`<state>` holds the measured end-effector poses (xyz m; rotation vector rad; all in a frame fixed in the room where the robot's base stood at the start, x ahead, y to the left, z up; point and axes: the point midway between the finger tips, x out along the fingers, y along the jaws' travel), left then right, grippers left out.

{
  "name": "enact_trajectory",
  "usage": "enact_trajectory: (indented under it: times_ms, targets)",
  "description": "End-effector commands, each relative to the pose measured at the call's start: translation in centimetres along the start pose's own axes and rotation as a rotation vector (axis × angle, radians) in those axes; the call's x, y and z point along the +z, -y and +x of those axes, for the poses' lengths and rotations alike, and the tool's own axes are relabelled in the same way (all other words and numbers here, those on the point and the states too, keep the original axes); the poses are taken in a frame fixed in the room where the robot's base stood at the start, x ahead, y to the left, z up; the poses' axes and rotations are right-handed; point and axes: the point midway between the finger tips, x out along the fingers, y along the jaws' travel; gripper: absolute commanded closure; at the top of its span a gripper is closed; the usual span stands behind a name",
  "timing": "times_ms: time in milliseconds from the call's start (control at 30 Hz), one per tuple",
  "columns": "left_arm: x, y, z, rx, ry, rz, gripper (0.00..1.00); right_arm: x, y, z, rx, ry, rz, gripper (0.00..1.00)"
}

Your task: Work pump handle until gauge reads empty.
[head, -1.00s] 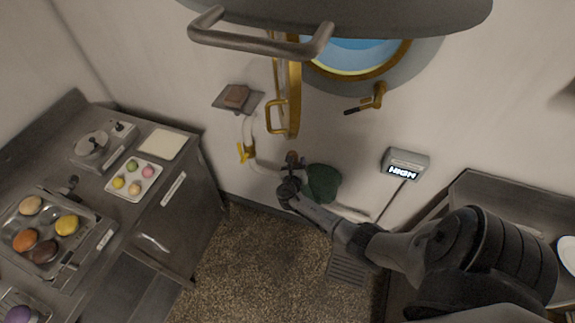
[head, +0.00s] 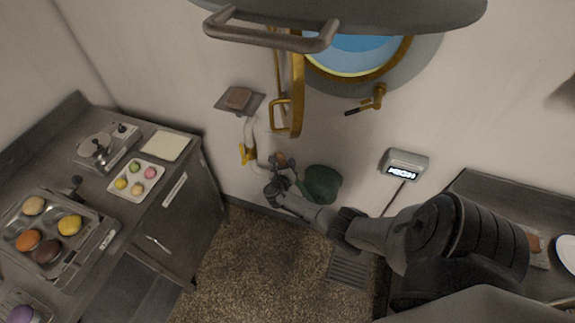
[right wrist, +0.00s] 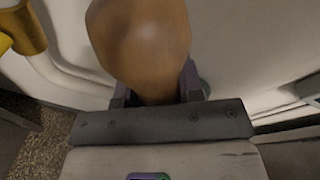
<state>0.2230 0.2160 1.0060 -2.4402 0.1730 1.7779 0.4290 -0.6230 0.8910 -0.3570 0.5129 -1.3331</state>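The pump (head: 322,185) is a dark green body low against the back wall, partly behind my right arm. Its handle ends in a brown wooden knob (right wrist: 140,40), which fills the top middle of the right wrist view. My right gripper (head: 279,165) is at this handle, with a finger on each side of the knob's base, and looks shut on it. The gauge (head: 403,165) is a grey wall box to the right of the pump, and its lit display seems to read HIGH. My left gripper is not in view.
A yellow valve (head: 247,154) on a white pipe is just left of the pump. A brass-handled lever frame (head: 297,95) hangs above. A counter (head: 185,205) with trays stands at left, another at right. Speckled floor lies between, with a grate (head: 350,268).

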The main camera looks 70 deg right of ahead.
Motion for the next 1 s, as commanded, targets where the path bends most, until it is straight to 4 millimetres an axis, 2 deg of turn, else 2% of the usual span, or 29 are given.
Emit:
enact_trajectory:
  times_ms: [33,267,567,767,1000]
  targets:
    - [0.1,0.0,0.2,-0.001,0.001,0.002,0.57,-0.7,-0.3,-0.1,0.012,-0.009,-0.010,0.62]
    - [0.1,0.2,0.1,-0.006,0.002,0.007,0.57,-0.6,-0.2,-0.1,0.008,-0.007,-0.006,0.41]
    - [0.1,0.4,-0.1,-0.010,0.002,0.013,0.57,-0.4,-0.1,-0.4,0.007,-0.005,-0.003,0.41]
    - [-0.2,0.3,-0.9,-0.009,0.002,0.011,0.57,-0.2,0.0,-3.2,0.008,-0.006,-0.003,0.41]
    - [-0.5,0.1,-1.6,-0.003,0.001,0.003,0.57,-0.3,-0.1,-8.0,0.009,-0.006,-0.003,0.41]
